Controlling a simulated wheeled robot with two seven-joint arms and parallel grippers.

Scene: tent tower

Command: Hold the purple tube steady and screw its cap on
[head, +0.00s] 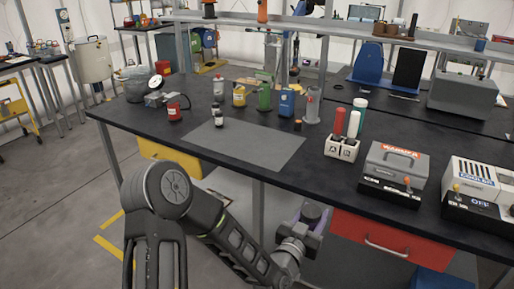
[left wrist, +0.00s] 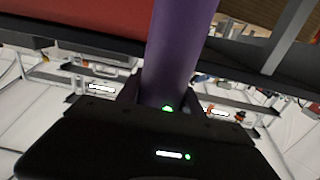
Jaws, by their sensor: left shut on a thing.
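The purple tube (left wrist: 182,50) fills the upper middle of the left wrist view, standing between the fingers of my left gripper (left wrist: 165,95). My left gripper is shut on it. In the head view my left gripper (head: 305,228) is low in front of the table's front edge, beside the red drawer. Only a small purple part of the tube (head: 314,211) shows there. The tube's far end is outside the wrist view. I cannot pick out its cap for sure; a small dark and orange piece (head: 298,125) stands on the table. My right gripper is not in view.
The black table (head: 320,165) carries a grey mat (head: 255,145), several bottles, a white rack (head: 342,149) with red, white and green tubes, and grey boxes (head: 394,165) at right. The red drawer (head: 380,240) hangs under the front edge. The mat's right part is clear.

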